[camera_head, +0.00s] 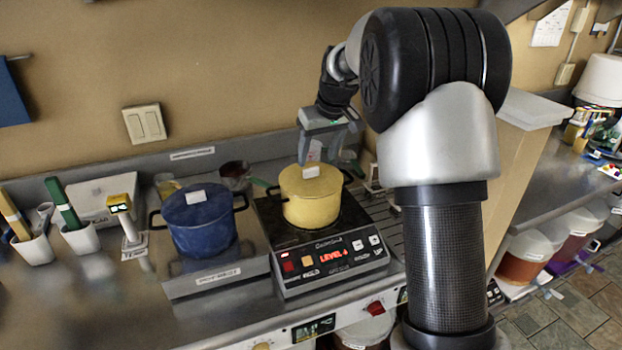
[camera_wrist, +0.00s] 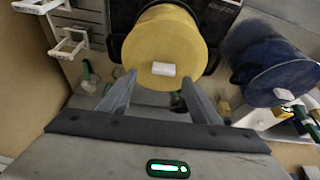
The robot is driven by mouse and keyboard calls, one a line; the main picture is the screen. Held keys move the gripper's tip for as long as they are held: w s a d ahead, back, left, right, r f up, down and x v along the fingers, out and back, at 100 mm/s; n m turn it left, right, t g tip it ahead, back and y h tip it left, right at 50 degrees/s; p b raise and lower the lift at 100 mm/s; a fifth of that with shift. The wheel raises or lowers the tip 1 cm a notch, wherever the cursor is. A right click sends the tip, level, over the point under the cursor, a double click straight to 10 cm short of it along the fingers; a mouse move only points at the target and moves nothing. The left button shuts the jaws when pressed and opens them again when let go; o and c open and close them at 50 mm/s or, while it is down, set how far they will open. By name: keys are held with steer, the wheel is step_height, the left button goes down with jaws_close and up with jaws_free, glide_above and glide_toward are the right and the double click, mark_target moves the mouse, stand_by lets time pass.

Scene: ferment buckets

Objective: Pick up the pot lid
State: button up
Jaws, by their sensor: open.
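A yellow pot (camera_head: 311,205) stands on a black induction cooktop. Its yellow pot lid (camera_head: 295,182) is on top, with a small white block-shaped handle (camera_head: 310,171). In the wrist view the lid (camera_wrist: 150,45) faces the camera, its white handle (camera_wrist: 163,69) just beyond my fingertips. My gripper (camera_head: 318,160) is above the back of the yellow pot, open and empty. In the wrist view its two fingers (camera_wrist: 156,84) stand apart, one on each side below the handle. A blue pot (camera_head: 204,230) with a blue lid (camera_head: 193,208) and white handle stands to the left.
The induction cooktop (camera_head: 330,263) has a lit control panel at its front. White cups (camera_head: 33,249) with utensils and a small yellow-topped stand (camera_head: 131,230) are at left. A dark saucepan (camera_head: 234,172) with a green handle is behind the pots, near the wall.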

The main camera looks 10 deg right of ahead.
mark_target(311, 169)
steer(key=x, duration=0.4)
steer(key=shift+a+f, duration=0.15)
steer(key=shift+a, duration=0.25)
steer(key=shift+w+f, duration=0.2)
steer(key=shift+f, duration=0.15)
steer(key=c, duration=1.2)
